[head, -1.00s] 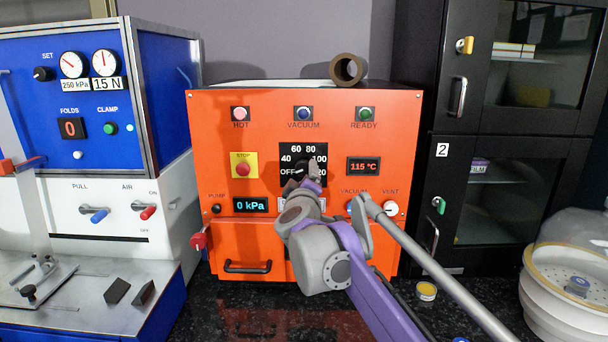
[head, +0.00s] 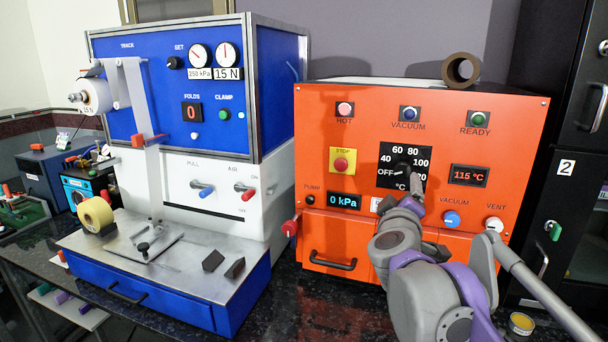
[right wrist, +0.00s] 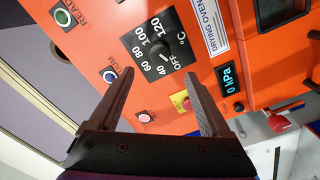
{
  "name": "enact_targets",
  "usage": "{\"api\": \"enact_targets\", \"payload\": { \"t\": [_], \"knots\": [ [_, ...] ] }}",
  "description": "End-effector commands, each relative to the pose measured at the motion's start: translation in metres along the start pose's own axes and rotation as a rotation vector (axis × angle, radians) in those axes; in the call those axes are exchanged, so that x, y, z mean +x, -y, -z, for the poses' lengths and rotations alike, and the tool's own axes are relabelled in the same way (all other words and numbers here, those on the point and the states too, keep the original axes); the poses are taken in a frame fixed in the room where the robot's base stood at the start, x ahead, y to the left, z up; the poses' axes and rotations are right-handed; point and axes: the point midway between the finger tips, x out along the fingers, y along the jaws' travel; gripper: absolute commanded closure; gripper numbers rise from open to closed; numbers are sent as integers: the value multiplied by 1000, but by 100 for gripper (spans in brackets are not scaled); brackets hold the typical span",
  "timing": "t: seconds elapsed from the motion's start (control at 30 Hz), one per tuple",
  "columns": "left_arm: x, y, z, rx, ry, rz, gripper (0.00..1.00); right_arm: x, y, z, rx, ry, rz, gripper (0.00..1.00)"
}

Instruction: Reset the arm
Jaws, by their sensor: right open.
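My right arm reaches up from the bottom right in the head view. Its gripper (head: 414,190) is in front of the lower right part of the orange drying oven's temperature dial (head: 424,180). In the right wrist view the two dark fingers of the gripper (right wrist: 160,80) are spread, with nothing between them. The black dial knob (right wrist: 155,62) lies beyond the fingertips and appears clear of them. Its pointer seems to be near OFF. The oven (head: 320,150) reads 115 °C and 0 kPa. My left gripper is not in view.
Black cabinets (head: 565,120) stand at right. A small yellow-topped jar (head: 521,323) is at bottom right.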

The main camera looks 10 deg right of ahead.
Motion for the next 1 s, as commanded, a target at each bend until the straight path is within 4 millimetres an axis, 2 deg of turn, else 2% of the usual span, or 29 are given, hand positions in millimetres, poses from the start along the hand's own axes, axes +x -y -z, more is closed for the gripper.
{"api": "enact_targets", "payload": {
  "t": [0.07, 0.17, 0.27, 0.37, 0.4, 0.5, 0.57, 0.7, 0.83, 0.97, 1.0],
  "knots": [
    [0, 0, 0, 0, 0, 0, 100, -4, 7, 2, 18, -24, 20, 19],
    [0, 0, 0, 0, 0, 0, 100, -18, 32, 9, 84, -97, 100, 19],
    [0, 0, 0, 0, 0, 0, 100, -49, 80, 14, 191, -183, 265, 19],
    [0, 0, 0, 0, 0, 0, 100, -94, 140, 4, 300, -204, 487, 19],
    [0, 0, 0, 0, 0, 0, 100, -113, 163, -5, 337, -186, 573, 19],
    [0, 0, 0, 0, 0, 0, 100, -161, 215, -37, 409, -91, 765, 19],
    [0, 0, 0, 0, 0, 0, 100, -190, 242, -61, 441, -4, 858, 19],
    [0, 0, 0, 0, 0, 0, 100, -252, 291, -129, 493, 257, 998, 19],
    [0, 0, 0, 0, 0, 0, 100, -301, 319, -195, 519, 521, 1025, 19],
    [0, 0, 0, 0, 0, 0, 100, -345, 332, -262, 537, 782, 966, 19],
    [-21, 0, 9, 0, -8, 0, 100, -343, 312, -246, 544, 773, 963, 19]
  ]
}}
